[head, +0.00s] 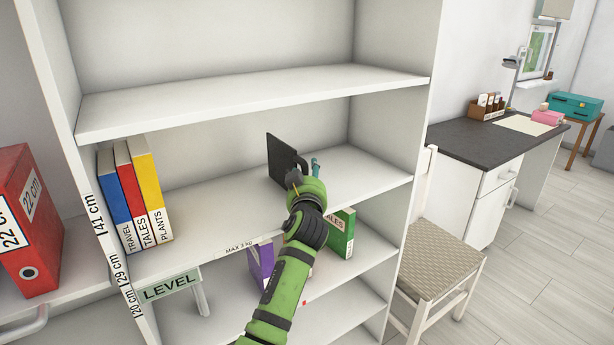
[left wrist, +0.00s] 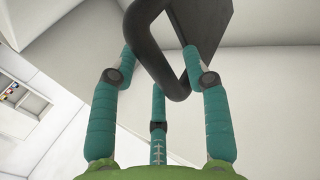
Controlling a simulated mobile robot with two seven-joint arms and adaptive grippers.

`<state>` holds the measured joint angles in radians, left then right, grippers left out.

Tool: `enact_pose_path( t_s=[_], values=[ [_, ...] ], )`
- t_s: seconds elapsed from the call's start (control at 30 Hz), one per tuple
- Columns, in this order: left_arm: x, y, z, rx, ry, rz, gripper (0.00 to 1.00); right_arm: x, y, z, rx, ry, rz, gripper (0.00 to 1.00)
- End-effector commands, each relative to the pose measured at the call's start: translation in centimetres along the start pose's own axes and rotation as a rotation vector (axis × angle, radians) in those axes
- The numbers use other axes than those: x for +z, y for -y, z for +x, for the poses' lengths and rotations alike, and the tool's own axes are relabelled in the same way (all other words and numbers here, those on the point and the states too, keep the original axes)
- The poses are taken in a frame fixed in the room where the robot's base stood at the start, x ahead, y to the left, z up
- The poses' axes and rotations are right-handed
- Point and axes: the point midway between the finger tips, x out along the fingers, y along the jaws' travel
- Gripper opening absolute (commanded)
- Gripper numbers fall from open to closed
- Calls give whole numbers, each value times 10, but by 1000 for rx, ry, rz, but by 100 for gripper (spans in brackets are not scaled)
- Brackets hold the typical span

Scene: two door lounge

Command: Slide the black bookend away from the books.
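The black bookend (head: 281,159) stands upright on the middle shelf, well to the right of the books and apart from them. Its handle loop faces my left gripper (head: 306,176). In the left wrist view, the bookend's handle (left wrist: 176,82) reaches in between the spread teal fingers of my left gripper (left wrist: 160,65). The fingers look open around it; whether any touches it is unclear. The blue, red and yellow books (head: 134,195) stand upright at the left end of the same shelf. My right gripper is not in view.
The shelf (head: 215,205) is bare between the books and the bookend. Another shelf board (head: 250,98) is above. Purple and green books (head: 341,232) stand on the shelf below, partly behind my arm. A red binder (head: 28,220) is at far left; a chair (head: 440,265) stands right.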

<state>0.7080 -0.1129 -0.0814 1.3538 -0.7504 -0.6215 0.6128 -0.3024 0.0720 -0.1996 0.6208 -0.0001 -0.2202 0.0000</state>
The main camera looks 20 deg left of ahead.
Motion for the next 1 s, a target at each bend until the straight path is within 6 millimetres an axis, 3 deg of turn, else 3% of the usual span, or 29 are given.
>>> enact_pose_path(
  t_s=[0.37,0.8,1.0],
  values=[
    [1,0,-4,-1,1,-1,51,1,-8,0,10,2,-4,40],
    [1,0,-61,1,1,-1,51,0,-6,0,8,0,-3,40],
    [0,0,-74,0,1,0,51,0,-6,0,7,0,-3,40]
  ],
)
